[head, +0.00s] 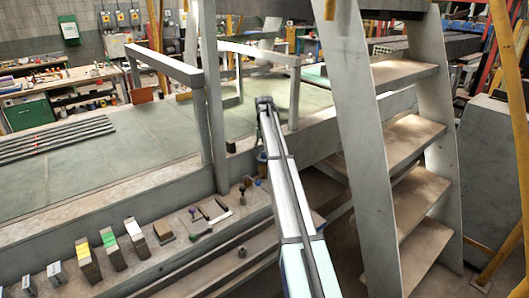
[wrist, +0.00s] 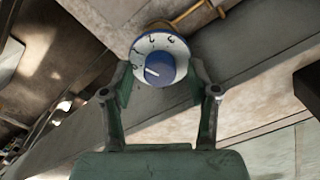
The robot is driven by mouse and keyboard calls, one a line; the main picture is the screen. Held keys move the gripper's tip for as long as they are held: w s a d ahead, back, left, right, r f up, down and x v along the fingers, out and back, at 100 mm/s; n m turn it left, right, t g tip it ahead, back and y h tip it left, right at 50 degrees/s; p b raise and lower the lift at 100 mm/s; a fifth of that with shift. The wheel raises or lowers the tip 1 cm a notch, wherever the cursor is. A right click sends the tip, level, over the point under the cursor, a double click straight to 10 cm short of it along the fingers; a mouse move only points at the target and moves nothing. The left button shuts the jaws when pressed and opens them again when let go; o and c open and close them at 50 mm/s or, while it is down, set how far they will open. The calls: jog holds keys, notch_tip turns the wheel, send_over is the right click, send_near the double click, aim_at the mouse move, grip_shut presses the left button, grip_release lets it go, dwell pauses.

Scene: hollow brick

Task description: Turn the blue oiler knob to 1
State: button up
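The blue oiler knob (wrist: 160,68) shows in the wrist view at the centre of a round white dial (wrist: 142,47) with dark numerals along its upper and left rim. A pale pointer mark on the knob points left; the numerals are too small to read surely. My gripper (wrist: 160,84) is open, with one finger on each side of the dial. The fingers stand apart from the blue knob; I cannot tell whether they touch the dial's rim. In the head view my arm hides the gripper, and I cannot make out the knob.
A brass-coloured pipe (wrist: 193,14) runs up and right from behind the dial. In the head view, a grey stair (head: 405,140) stands right of my arm, and a railing post (head: 214,110) stands to its left. Several blocks (head: 112,250) line the ledge at lower left.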

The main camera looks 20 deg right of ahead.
jog(key=shift+r, duration=0.1)
notch_tip(320, 180, up, 12)
dwell(0.5)
